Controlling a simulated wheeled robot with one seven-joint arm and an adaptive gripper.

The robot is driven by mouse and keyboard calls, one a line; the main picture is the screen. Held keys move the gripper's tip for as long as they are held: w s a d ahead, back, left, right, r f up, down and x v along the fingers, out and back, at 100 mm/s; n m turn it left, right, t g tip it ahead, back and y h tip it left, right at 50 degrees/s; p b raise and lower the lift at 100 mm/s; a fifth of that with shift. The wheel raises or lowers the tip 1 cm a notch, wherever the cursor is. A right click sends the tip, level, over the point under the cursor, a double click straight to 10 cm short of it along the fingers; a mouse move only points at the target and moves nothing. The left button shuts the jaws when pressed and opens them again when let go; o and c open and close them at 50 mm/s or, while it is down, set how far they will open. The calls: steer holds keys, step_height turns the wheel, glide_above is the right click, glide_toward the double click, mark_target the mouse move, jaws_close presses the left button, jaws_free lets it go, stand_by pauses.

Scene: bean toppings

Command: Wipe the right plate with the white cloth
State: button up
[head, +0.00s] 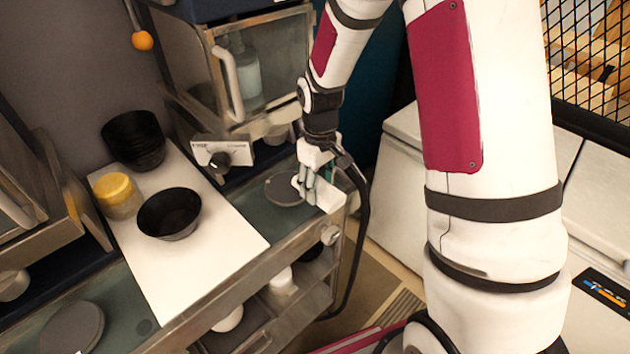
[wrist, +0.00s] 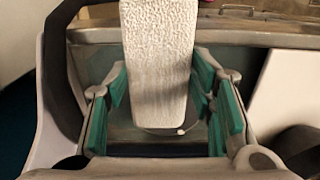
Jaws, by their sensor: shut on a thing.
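My gripper (head: 316,180) is at the right end of the counter, close beside and above the right plate (head: 285,189), a flat dark grey disc. It is shut on the white cloth (head: 328,197), whose pale end shows at the fingers. In the wrist view the white cloth (wrist: 158,60) is a textured, stiff-looking slab between the green finger pads of my gripper (wrist: 160,88). A rim of the right plate (wrist: 162,131) shows below the cloth's near end; the rest is hidden. I cannot tell whether the cloth touches it.
A white board (head: 220,240) holds a black bowl (head: 170,213) and a yellow-lidded jar (head: 118,195). More black bowls (head: 133,140) stand behind. Another grey plate (head: 72,328) lies at lower left. A white control box with a dark knob (head: 222,155) stands behind the counter.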

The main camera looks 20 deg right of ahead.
mark_target(334, 199)
steer(key=shift+s+d+r, duration=0.2)
steer(key=shift+s+d, duration=0.1)
steer(key=shift+s, duration=0.45)
steer(key=shift+s+d+r, duration=0.15)
steer(key=shift+s+d, duration=0.2)
steer(key=shift+s, duration=0.4)
steer(key=shift+s+d+r, duration=0.2)
steer(key=shift+s+d, duration=0.1)
steer(key=shift+s, duration=0.45)
